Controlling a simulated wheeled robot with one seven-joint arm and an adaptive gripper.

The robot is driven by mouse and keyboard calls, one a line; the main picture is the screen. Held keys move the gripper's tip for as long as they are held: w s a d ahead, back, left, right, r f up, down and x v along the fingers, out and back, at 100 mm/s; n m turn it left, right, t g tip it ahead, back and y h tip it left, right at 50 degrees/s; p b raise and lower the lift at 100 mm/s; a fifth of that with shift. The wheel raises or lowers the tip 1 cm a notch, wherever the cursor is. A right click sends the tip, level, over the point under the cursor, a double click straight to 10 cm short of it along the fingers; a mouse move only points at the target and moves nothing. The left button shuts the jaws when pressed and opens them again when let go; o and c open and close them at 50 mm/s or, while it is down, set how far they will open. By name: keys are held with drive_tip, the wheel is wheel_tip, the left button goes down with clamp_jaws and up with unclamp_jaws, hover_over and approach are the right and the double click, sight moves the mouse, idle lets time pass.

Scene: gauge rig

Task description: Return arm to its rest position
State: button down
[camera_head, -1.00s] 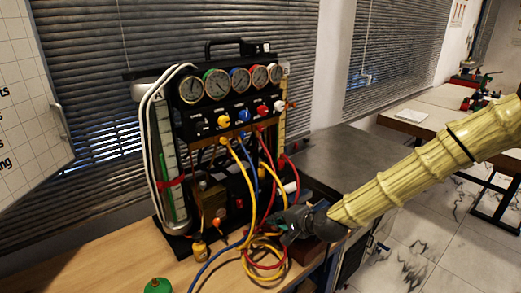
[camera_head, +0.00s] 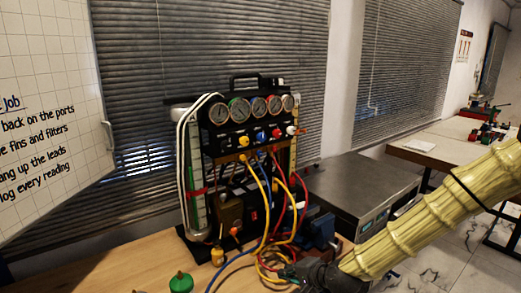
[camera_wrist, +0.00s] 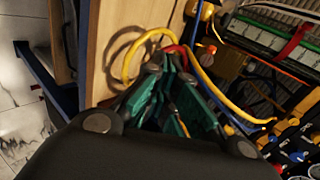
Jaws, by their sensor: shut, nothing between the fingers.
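My arm, in a ribbed yellow sleeve, enters from the right in the head view. My gripper (camera_head: 292,272) is at its lower left end, low over the bench front, close to the hanging hoses; its fingertips are hard to make out there. In the wrist view my gripper (camera_wrist: 165,72) has dark green fingers with grey joints, shut with nothing seen held. The gauge rig (camera_head: 240,141) stands upright behind it, with a row of round gauges and coloured knobs. Yellow, red and blue hoses (camera_head: 267,205) hang from it; a yellow hose (camera_wrist: 133,58) loops close beyond the fingers in the wrist view.
A blue device (camera_head: 320,230) and a grey metal-topped unit (camera_head: 365,182) stand right of the rig. A whiteboard (camera_head: 50,120) is at left. Open floor lies at right.

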drive_tip(key=s+d+f+n+g+h, duration=0.2)
drive_tip(key=s+f+g, duration=0.1)
drive_tip(key=s+f, duration=0.9)
drive_tip(key=s+d+f+n+g+h, duration=0.1)
drive_tip(key=s+d+f, duration=0.3)
drive_tip(key=s, duration=0.6)
drive_tip(key=s+d+f+n+g+h, duration=0.2)
drive_tip(key=s+d+f+n+g, duration=0.1)
drive_tip(key=s+f, duration=0.4)
drive_tip(key=s+d+f+n+g+h, duration=0.1)
drive_tip(key=s+d+f+n, duration=0.2)
drive_tip(key=s, duration=0.9)
wheel_tip(320, 180, down, 2)
drive_tip(key=shift+s+d+f+n+g+h, duration=0.15)
drive_tip(key=shift+s+d+n+g+h, duration=0.2)
drive_tip(key=shift+d, duration=0.9)
